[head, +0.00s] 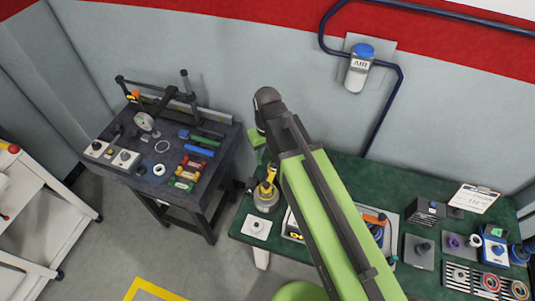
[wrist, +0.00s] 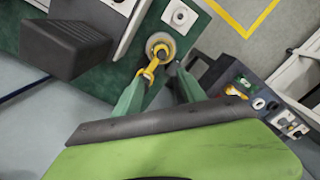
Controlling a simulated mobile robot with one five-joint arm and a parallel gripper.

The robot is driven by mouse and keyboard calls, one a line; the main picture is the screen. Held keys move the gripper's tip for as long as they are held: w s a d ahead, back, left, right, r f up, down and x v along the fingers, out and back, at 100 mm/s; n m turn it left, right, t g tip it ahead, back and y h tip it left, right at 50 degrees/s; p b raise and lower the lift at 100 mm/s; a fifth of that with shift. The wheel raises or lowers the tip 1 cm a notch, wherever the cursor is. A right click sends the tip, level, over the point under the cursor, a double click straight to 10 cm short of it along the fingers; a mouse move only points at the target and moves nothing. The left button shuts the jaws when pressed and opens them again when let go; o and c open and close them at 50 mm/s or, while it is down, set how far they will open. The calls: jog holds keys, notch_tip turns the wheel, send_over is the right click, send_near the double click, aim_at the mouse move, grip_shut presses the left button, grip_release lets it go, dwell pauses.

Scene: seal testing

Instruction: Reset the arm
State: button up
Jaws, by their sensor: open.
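My arm (head: 330,215) reaches up from the bottom of the head view across the green bench, its dark elbow at the top near the wall. In the wrist view my gripper (wrist: 160,74) points down with its two green fingers apart. A round metal fixture with a yellow handle (head: 267,190) stands near the bench's left end. In the wrist view the yellow handle (wrist: 152,68) shows between the fingertips; I cannot tell whether they touch it. In the head view my arm mostly hides the gripper.
A dark table (head: 140,182) at left carries a gauge, clamp bar and coloured tools. The green bench (head: 345,169) holds a tray, blocks, rings and a clipboard (head: 477,198). A white button box (head: 256,227) sits by the fixture. An air unit (head: 359,70) hangs on the wall.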

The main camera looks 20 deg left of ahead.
aim_at(333, 160)
jog(key=w+d+m, duration=0.1)
jog(key=w+d, duration=0.2)
jog(key=d, duration=0.3)
jog(key=w+d+m, duration=0.2)
jog(key=w+d, duration=0.1)
jog(key=d, duration=0.4)
jog(key=w+d+m, duration=0.2)
jog(key=w+d, duration=0.1)
jog(key=d, duration=0.4)
jog(key=shift+w+d, duration=0.25)
jog(key=shift+w, duration=0.05)
jog(key=w+d+m, duration=0.1)
jog(key=d+m, duration=0.4)
jog(key=d, duration=1.6)
notch_tip(333, 160, down, 17)
jog(key=s+b, duration=0.2)
jog(key=b, duration=1.4)
jog(key=shift+a+b, duration=0.35)
jog(key=shift+b, duration=0.05)
